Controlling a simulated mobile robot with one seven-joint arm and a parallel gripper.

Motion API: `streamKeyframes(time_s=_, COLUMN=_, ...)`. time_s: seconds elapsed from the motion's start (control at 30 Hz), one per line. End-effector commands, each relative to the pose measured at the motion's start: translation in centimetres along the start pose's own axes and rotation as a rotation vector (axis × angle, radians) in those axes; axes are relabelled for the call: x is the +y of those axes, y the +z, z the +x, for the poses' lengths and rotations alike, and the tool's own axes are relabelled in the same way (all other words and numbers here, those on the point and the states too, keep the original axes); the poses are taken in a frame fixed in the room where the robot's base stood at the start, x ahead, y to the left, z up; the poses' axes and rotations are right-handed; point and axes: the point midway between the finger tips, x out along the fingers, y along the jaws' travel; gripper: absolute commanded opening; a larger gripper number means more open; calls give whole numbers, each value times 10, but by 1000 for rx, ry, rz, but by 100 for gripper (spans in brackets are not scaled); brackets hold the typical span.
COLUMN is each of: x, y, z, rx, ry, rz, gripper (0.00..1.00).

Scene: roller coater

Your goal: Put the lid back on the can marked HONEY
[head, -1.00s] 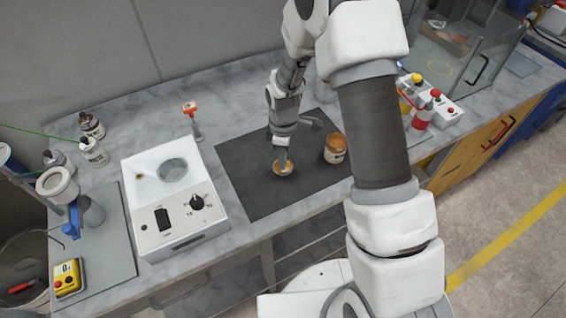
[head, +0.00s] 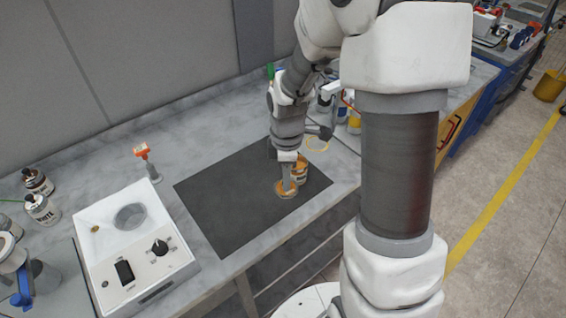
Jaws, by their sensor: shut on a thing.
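An amber can (head: 301,169) stands on the dark mat (head: 225,202), toward its right side. Its label is not readable from here, and my gripper and the lid cover part of it. My gripper (head: 288,182) points down and is shut on a round, orange-gold lid (head: 286,190). The lid is just in front of and left of the can in the picture. I cannot tell whether the lid touches the can or how high it is above the mat.
A white machine (head: 135,243) with a round well and a knob stands left of the mat. An orange-headed tool (head: 146,160) stands behind it. Small bottles (head: 40,208) are at the far left. The mat's left part is clear. My arm hides much of the bench's right side.

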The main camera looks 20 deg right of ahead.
Motion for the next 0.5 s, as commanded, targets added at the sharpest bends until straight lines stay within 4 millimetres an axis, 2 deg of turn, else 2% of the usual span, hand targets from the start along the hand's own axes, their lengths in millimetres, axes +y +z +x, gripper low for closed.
streamKeyframes(time_s=0.17, x=4, y=-1, z=3, rx=0, ry=-1, rz=155, gripper=0)
streamKeyframes(time_s=0.5, x=16, y=-6, z=11, rx=0, ry=-1, rz=622, gripper=0)
